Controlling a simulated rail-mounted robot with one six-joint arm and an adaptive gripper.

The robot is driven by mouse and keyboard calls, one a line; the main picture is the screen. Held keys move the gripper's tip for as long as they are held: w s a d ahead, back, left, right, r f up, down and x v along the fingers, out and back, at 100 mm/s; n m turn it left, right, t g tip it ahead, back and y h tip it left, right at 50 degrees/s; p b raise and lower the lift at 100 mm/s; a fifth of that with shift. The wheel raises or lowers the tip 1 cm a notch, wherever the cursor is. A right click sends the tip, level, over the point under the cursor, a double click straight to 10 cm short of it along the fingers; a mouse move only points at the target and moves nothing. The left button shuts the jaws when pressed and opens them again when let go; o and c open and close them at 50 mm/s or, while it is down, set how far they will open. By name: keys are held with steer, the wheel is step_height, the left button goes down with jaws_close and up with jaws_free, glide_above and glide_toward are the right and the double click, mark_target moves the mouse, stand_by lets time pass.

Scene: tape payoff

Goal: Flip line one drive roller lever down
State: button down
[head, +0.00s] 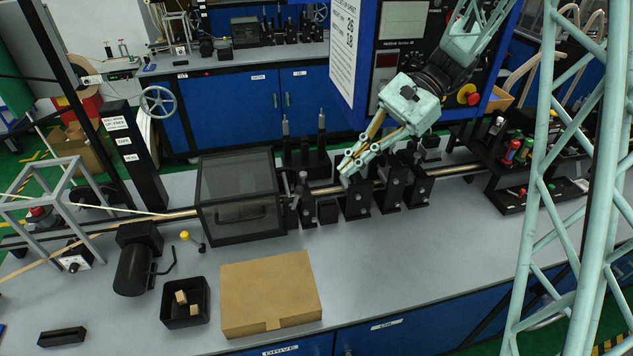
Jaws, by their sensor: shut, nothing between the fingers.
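My gripper (347,163) is pale green with tan finger parts, and its fingers are shut and empty. It points down and left over a row of black roller stands (355,196) on the tape line. The fingertips are close to the top of these stands; I cannot tell whether they touch. A small upright grey post (303,184) stands just left of the fingertips. I cannot tell which part is the drive roller lever; the gripper may hide some of it.
The dark see-through box (240,196) sits over the line. A cardboard box (270,292), a black bin (185,303) and a black motor (135,265) are at the front. A blue cabinet (350,60) rises behind. The front right bench (430,260) is clear.

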steer(key=w+d+f+m+y+p, duration=0.1)
steer(key=w+f+m+y+p, duration=0.2)
steer(key=w+f, duration=0.4)
steer(key=shift+w+f+p, duration=0.2)
steer(key=shift+w+p, duration=0.25)
steer(key=shift+w, duration=0.35)
steer(key=shift+d, duration=0.1)
stand_by(0.4)
steer(key=x, duration=1)
steer(key=shift+r, duration=0.2)
